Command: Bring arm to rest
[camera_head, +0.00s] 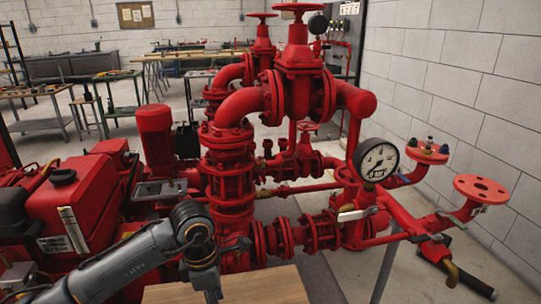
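My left arm comes in from the lower left and bends at a dark grey joint in front of the red pump pipes (232,190). A small dark part, which looks like my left gripper (236,246), shows just right of that joint. Its fingers are too small and dark to tell apart, and I see nothing held in it. It overlaps the lower pipe in the picture, and I cannot tell whether they touch. My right arm and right gripper are not in view.
A wooden board (265,288) lies at the bottom centre. A red engine (75,205) stands left. A pressure gauge (377,162), a white-handled valve lever (357,213) and flanged outlets (480,189) are right. Workbenches (110,90) stand behind.

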